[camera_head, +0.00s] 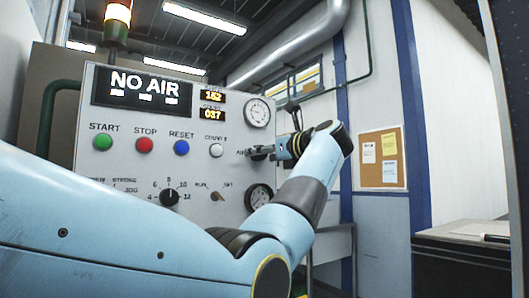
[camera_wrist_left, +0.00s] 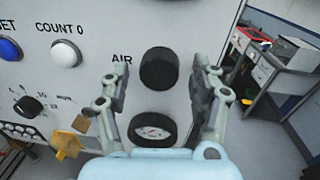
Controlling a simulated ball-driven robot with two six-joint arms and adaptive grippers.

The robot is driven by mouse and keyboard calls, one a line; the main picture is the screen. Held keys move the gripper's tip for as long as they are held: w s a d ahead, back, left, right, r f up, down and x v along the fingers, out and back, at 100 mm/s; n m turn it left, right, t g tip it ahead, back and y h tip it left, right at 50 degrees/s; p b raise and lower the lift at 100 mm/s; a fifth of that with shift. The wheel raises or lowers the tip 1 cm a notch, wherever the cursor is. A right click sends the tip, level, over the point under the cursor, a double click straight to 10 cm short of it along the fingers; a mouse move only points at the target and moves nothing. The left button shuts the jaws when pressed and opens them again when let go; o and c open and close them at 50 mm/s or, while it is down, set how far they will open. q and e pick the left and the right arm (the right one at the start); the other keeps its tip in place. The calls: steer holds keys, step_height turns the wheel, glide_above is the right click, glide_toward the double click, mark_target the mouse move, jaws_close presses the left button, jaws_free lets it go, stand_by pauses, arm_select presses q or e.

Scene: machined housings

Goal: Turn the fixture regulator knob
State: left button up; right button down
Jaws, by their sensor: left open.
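The regulator knob (camera_wrist_left: 160,69), black and round, sits beside the label AIR on the grey panel in the left wrist view. My left gripper (camera_wrist_left: 161,84) is open, with one finger on each side of the knob and gaps visible between fingers and knob. In the head view my left gripper (camera_head: 262,153) is at the panel's right part, by the AIR label, and hides the knob. A round gauge (camera_wrist_left: 152,129) is below the knob; it also shows in the head view (camera_head: 259,197). My right gripper is not in view.
The panel (camera_head: 90,170) has a NO AIR display (camera_head: 142,88), start (camera_head: 103,142), stop (camera_head: 144,146) and reset (camera_head: 181,148) buttons, a white count button (camera_head: 216,150), a selector dial (camera_head: 169,195) and an upper gauge (camera_head: 258,113). A bench (camera_head: 470,245) stands right.

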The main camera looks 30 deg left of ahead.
arm_select(q)
steer(key=c, duration=1.2)
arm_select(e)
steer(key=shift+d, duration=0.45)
arm_select(q)
steer(key=shift+m, duration=0.3)
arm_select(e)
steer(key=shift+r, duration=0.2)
arm_select(q)
steer(key=m+t+p, duration=0.1)
steer(key=m+p, duration=0.7)
steer(key=m, duration=0.1)
steer(key=m+p, duration=0.8)
steer(key=m, duration=0.1)
steer(key=shift+s+t, duration=0.1)
steer(key=shift+t, duration=0.3)
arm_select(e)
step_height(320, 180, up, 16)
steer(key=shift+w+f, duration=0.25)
arm_select(q)
steer(key=shift+f, duration=0.1)
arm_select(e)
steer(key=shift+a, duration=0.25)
